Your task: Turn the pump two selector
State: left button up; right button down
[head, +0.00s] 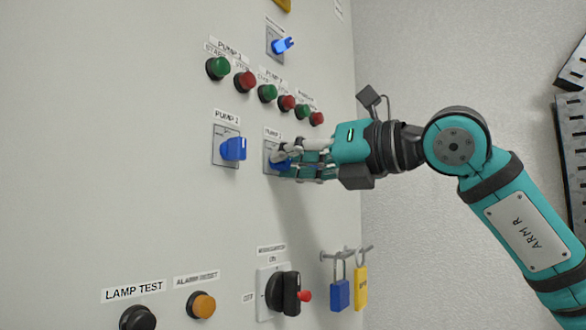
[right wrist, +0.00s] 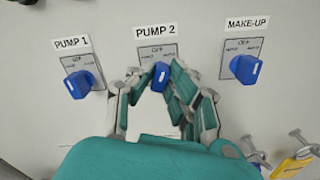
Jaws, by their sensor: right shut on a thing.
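The pump two selector is a blue knob (right wrist: 161,72) on a grey plate under the PUMP 2 label in the right wrist view. In the head view only a bit of the blue knob (head: 281,165) shows past the fingers. My right gripper (head: 286,160) reaches in from the right, with its fingers shut on this knob. In the right wrist view its fingertips (right wrist: 156,78) lie on both sides of the knob, whose white mark points up toward OFF, perhaps slightly right. My left gripper is not in view.
The PUMP 1 selector (right wrist: 82,84) is left of the hand and the MAKE-UP selector (right wrist: 244,69) right. Green and red push buttons (head: 245,82) sit above. Below are a black rotary switch (head: 283,292) and hanging blue (head: 340,295) and yellow (head: 361,288) padlocks.

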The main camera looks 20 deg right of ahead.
jog(key=shift+f+n, duration=0.1)
jog(key=shift+n, duration=2)
jog(key=c, duration=1.3)
grip_release()
jog(key=shift+c, duration=0.2)
jog(key=shift+o, duration=0.3)
jog(key=shift+w+a, duration=0.1)
jog(key=shift+w, duration=0.05)
jog(key=v, duration=1.2)
